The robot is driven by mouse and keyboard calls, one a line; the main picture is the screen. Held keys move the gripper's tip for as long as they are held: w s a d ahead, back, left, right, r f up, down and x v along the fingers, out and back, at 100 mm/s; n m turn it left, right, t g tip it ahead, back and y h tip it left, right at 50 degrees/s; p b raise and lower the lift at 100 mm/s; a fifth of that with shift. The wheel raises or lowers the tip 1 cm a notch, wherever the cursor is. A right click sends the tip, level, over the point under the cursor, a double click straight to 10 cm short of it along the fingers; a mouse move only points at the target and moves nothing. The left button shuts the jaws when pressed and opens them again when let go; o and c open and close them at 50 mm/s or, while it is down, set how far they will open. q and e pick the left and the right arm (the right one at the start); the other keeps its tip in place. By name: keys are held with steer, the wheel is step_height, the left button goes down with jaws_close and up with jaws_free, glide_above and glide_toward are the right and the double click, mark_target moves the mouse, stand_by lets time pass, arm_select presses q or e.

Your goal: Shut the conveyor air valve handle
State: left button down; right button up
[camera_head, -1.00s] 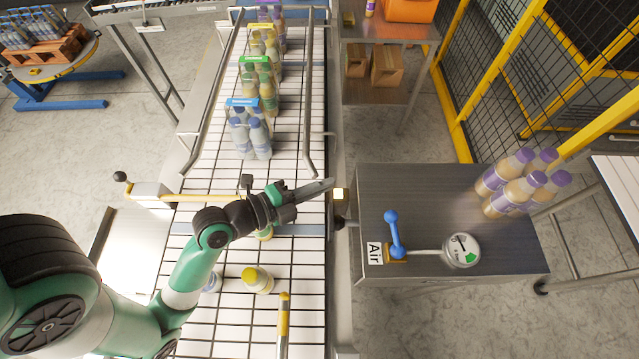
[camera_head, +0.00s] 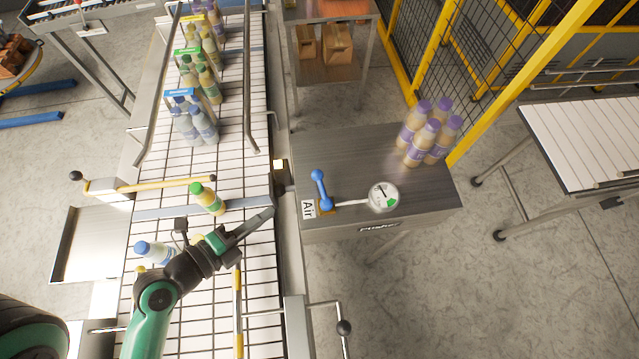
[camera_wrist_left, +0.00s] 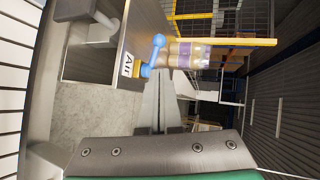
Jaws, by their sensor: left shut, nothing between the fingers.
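The air valve handle (camera_head: 320,188) is a blue lever with a ball at each end. It stands up, slightly tilted, from a brass valve body by the "Air" label (camera_head: 308,209), at the near left corner of a dark metal cabinet top. In the left wrist view the blue handle (camera_wrist_left: 153,56) shows above the centre, beside the label. My left gripper (camera_head: 268,214) is shut and empty over the right side of the conveyor. Its tip points toward the cabinet, left of the handle and apart from it. My right gripper is not in view.
A pressure gauge (camera_head: 384,197) joins the valve by a pipe. Several purple-capped bottles (camera_head: 428,132) stand at the cabinet's back right. A green-capped bottle (camera_head: 207,198) and a blue-capped bottle (camera_head: 154,252) are on the conveyor (camera_head: 190,325). A black-knobbed crank (camera_head: 344,327) is at the front.

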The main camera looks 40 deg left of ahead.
arm_select(q)
steer(key=b, duration=0.5)
glide_toward(314, 177)
steer(key=p+x, duration=0.1)
steer(key=x, duration=0.6)
steer(key=shift+s+f+p, duration=0.1)
steer(key=shift+f+p, duration=0.05)
steer(key=shift+p, duration=0.2)
steer(key=shift+w, duration=0.7)
steer(key=shift+s, duration=0.1)
